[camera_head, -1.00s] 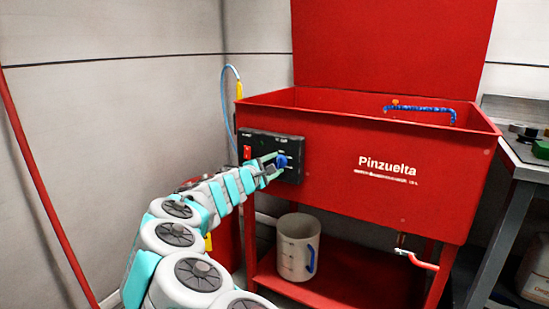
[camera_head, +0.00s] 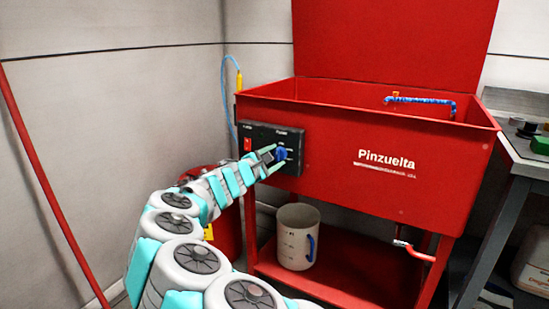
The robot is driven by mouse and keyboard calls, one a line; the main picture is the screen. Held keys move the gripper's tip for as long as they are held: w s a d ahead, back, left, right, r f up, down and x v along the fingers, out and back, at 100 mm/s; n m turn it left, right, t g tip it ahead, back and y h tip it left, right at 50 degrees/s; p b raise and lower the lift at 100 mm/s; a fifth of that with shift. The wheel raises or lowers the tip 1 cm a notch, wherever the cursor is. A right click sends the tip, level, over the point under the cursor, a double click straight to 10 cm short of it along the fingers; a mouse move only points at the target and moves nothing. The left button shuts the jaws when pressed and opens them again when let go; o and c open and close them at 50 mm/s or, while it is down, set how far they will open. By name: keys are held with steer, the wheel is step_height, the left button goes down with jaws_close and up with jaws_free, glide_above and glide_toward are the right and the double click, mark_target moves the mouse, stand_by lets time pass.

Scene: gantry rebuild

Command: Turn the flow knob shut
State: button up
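The flow knob (camera_head: 281,153) is a small round blue knob on the black control panel (camera_head: 292,136), on the front left of the red wash basin. My gripper (camera_head: 279,156) reaches it from the left, with one finger above and one below the knob. The fingers look spread, with the knob at or between their tips. Whether they touch it is too small to tell. The knob's pointer and its exact angle cannot be made out.
A red switch (camera_head: 247,144) sits on the panel's left end. The red basin (camera_head: 400,150) stands on legs over a shelf (camera_head: 350,277) holding a measuring jug (camera_head: 292,238). A drain valve (camera_head: 413,250) sticks out below. A workbench (camera_head: 510,165) stands at right.

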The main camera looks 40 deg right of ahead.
steer(key=o, duration=0.3)
steer(key=shift+a, duration=0.1)
steer(key=v, duration=0.7)
steer(key=shift+s+a+b, duration=0.2)
steer(key=shift+a+b, duration=0.05)
steer(key=shift+b, duration=0.15)
stand_by(0.3)
